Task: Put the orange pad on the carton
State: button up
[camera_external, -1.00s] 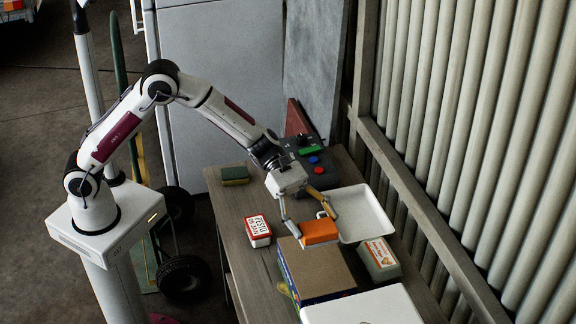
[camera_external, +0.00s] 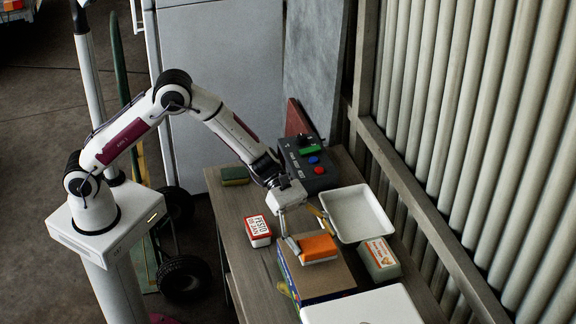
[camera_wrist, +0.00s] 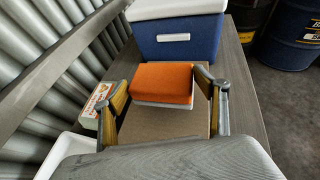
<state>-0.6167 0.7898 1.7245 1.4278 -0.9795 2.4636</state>
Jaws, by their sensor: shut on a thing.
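The orange pad (camera_external: 318,248), with a pale underside, is level over the top of the brown carton (camera_external: 335,281). In the wrist view the pad (camera_wrist: 162,82) lies between my two fingers, with the carton's bare top (camera_wrist: 165,124) below it. My gripper (camera_external: 312,239) is shut on the pad, one finger at each end; it also shows in the wrist view (camera_wrist: 167,95). The pad looks very near the carton's top, but I cannot tell whether it touches. The carton's far part is hidden behind the pad.
A white tray (camera_external: 385,233) and a labelled box (camera_external: 379,262) stand right of the carton. A red-and-white tin (camera_external: 258,229) is to the left. A white-lidded blue cooler (camera_wrist: 180,42) stands close beyond the carton. A control box (camera_external: 322,178) sits at the back.

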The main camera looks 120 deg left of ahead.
jog(key=shift+f, duration=1.35)
jog(key=shift+f, duration=0.15)
jog(key=o, duration=1.1)
jog(key=shift+o, duration=0.2)
jog(key=shift+r, duration=0.2)
jog(key=shift+s+a, duration=0.15)
jog(key=shift+s, duration=0.1)
jog(key=v, duration=1.1)
jog(key=shift+r, duration=0.25)
jog(key=shift+s+a, duration=0.1)
jog(key=shift+s, duration=0.05)
